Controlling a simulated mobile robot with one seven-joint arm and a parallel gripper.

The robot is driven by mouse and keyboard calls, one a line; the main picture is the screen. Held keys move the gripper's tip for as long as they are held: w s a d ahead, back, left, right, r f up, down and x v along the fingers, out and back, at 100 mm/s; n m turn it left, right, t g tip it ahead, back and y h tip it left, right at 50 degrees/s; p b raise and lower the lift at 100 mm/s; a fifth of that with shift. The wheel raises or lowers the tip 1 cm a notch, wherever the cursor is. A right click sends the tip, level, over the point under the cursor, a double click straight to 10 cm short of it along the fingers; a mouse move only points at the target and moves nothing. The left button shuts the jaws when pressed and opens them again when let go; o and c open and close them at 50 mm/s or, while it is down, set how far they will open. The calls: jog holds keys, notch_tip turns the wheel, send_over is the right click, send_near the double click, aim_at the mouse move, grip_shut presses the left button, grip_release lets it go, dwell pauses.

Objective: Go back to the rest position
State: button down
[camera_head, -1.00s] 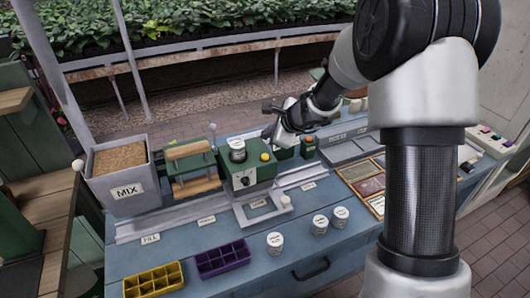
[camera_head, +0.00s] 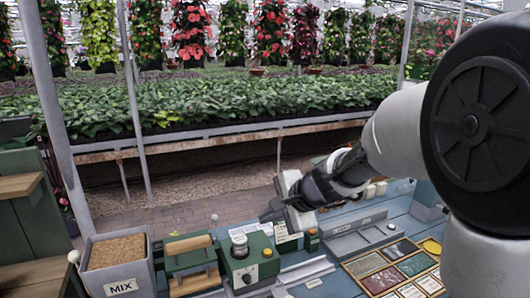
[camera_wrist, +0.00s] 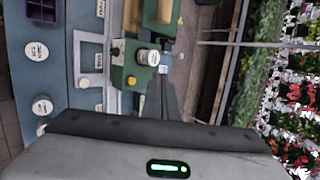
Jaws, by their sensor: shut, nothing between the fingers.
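My gripper (camera_head: 270,211) is in the middle of the head view, above the back part of the blue workbench (camera_head: 345,286). Its fingers are together with nothing between them and point down to the left. The closed fingers also show in the wrist view (camera_wrist: 163,88). The green machine (camera_head: 250,262) with a yellow button and a labelled white jar (camera_head: 240,246) stands below and left of the gripper. The gripper looks clear of it. My arm fills the right side of the head view.
A grey MIX bin (camera_head: 122,284) of brown soil stands at the left, next to a green press (camera_head: 190,264) with wooden parts. A framed sample tray (camera_head: 352,268) lies at the right. Plant beds (camera_head: 230,98) and hanging flowers stand behind the bench.

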jog(key=s+d+r+n+g+h, duration=0.1)
jog(key=s+d+r+n, duration=0.2)
jog(key=s, duration=0.4)
jog(key=s+d+r+n+h, duration=0.1)
jog(key=s+r+n, duration=0.25)
jog(key=s, duration=0.35)
jog(key=s+d+n+h, duration=0.4)
jog(key=s+d+n, duration=0.2)
jog(key=s+d, duration=0.3)
jog(key=s+p, duration=0.1)
jog(key=s, duration=0.3)
jog(key=shift+d+f, duration=0.15)
jog(key=shift+f, duration=0.15)
